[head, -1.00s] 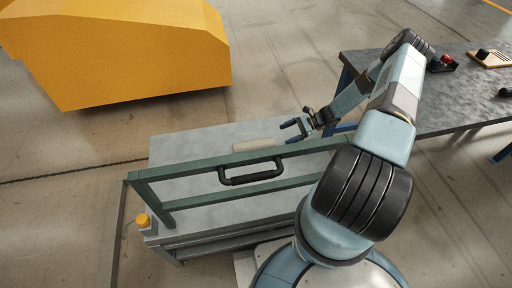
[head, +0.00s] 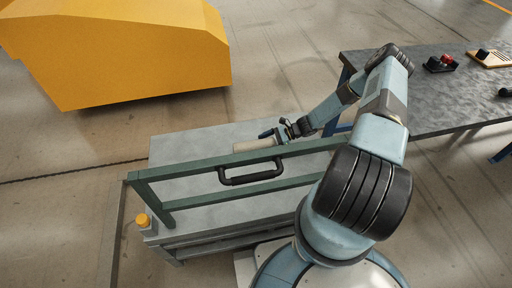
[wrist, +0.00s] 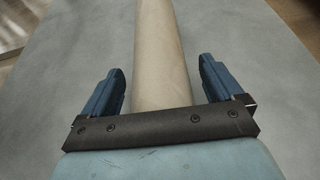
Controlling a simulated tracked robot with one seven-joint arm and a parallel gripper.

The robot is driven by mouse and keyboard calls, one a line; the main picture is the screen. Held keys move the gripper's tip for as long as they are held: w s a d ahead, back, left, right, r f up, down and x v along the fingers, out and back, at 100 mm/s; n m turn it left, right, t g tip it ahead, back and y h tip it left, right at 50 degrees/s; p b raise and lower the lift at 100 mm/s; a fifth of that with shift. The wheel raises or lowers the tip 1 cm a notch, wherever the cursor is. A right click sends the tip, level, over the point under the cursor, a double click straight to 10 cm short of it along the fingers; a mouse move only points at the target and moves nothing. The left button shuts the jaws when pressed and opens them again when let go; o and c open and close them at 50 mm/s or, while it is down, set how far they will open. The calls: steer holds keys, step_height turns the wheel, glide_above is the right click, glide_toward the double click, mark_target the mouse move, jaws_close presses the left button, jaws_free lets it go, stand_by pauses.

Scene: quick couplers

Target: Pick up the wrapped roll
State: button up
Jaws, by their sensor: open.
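The wrapped roll (head: 254,145) is a beige cylinder lying on the grey top of a cart (head: 190,147), behind the cart's green rail. In the wrist view the roll (wrist: 161,55) runs lengthwise from the top edge down between my two blue fingers. My gripper (head: 274,134) is at the roll's right end in the head view. In the wrist view my gripper (wrist: 158,82) is open, with one finger on each side of the roll and a gap visible on both sides. The near end of the roll is hidden behind the gripper's dark palm plate.
The green rail (head: 205,165) with a black handle (head: 251,173) stands along the cart's near side. A dark workbench (head: 440,95) with small parts is at the right. A yellow block (head: 130,55) stands on the floor behind left. The cart top left of the roll is clear.

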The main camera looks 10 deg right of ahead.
steer(key=shift+a+f, duration=0.2)
steer(key=shift+a, duration=0.15)
steer(key=shift+c, duration=0.4)
steer(key=shift+r, duration=0.1)
jaws_close()
